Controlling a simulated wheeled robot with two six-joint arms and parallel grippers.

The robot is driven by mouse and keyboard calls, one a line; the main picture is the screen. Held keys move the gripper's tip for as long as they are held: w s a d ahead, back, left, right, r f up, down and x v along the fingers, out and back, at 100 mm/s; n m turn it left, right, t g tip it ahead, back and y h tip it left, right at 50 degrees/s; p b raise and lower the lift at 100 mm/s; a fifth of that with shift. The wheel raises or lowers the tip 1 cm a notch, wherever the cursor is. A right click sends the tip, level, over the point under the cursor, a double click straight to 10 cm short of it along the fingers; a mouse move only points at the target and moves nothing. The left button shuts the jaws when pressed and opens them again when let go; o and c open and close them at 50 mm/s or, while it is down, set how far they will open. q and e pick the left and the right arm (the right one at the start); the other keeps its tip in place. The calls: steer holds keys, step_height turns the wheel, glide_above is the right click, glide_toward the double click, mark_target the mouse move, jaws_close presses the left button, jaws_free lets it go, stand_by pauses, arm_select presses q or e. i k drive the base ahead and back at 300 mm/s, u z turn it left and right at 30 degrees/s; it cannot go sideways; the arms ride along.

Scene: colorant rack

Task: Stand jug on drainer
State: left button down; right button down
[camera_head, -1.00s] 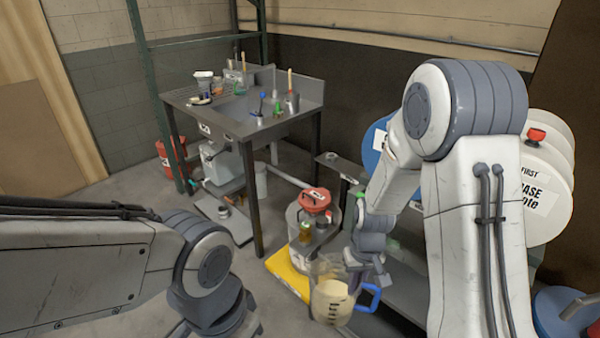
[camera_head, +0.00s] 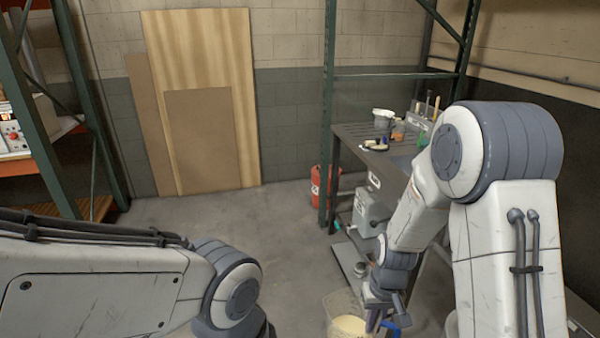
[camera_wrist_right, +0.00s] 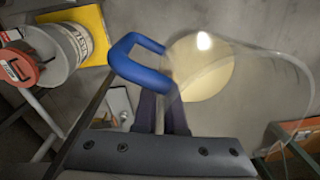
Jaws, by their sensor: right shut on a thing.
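The jug (camera_head: 345,318) is clear, with a blue handle and cream-coloured contents, at the bottom of the head view and cut off by its edge. In the right wrist view, its blue handle (camera_wrist_right: 140,65) lies at my fingertips and its clear wall reaches right. My right gripper (camera_head: 374,318) is shut on the jug and holds it above the floor; it also shows in the right wrist view (camera_wrist_right: 160,112). The ribbed drainer (camera_head: 352,131) is the left part of the sink bench top, beyond my right arm. My left gripper is out of view.
A grey tub (camera_head: 383,117) and small items stand on the bench. A red extinguisher (camera_head: 322,186) stands beside a green rack post (camera_head: 328,120). Boards (camera_head: 205,100) lean on the back wall. The middle floor (camera_head: 230,215) is clear. A red-lidded bucket (camera_wrist_right: 60,50) shows in the wrist view.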

mark_target(355, 137)
steer(key=u, duration=0.4)
steer(key=i, duration=2.65)
steer(key=z, duration=0.55)
steer(key=i, duration=0.8)
steer(key=z, duration=0.2)
